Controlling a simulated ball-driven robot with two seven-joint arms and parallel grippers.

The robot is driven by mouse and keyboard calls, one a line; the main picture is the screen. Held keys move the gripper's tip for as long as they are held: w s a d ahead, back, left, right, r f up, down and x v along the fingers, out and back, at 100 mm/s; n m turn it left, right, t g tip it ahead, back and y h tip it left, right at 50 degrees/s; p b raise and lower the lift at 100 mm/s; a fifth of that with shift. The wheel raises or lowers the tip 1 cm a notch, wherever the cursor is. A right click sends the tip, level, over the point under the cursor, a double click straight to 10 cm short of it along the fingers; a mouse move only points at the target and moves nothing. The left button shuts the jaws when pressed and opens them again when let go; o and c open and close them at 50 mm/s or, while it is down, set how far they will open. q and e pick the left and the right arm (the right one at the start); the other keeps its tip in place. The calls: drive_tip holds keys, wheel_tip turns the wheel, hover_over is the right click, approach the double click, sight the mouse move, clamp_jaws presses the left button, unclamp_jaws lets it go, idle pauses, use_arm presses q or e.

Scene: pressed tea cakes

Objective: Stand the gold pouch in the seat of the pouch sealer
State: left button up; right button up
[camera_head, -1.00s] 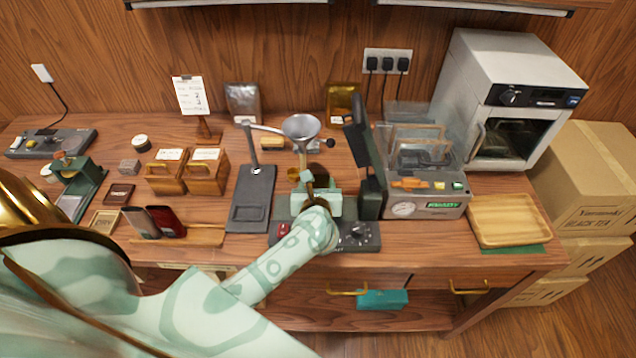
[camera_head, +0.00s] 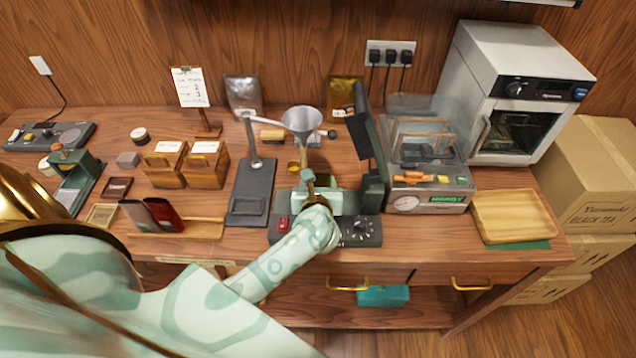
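The gold pouch (camera_head: 343,92) stands upright at the back of the table against the wall, partly behind the raised dark arm of a machine. The pouch sealer appears to be the dark-based machine (camera_head: 362,232) with a red switch and a dial, at the front middle. Its seat is largely hidden by my arm. My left gripper (camera_head: 311,187) is over this machine, below the metal funnel (camera_head: 302,122) in the picture and well short of the gold pouch. Its fingertips are too small and covered to tell open from shut. My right gripper is not in view.
A silver pouch (camera_head: 243,95) stands at the back. A grey stand (camera_head: 252,190) is left of the sealer. A clear-lidded machine with a gauge (camera_head: 428,200) is to the right, then a wooden tray (camera_head: 516,237) and an oven (camera_head: 520,95). Wooden boxes (camera_head: 205,172) stand left.

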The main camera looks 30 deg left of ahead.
use_arm(q)
drive_tip(key=o, duration=1)
drive_tip(key=shift+o, duration=0.2)
drive_tip(key=p+v, duration=0.1)
drive_tip(key=v, duration=1.5)
drive_tip(key=shift+s, duration=0.2)
drive_tip(key=shift+d+f, duration=0.1)
drive_tip(key=shift+d, duration=0.05)
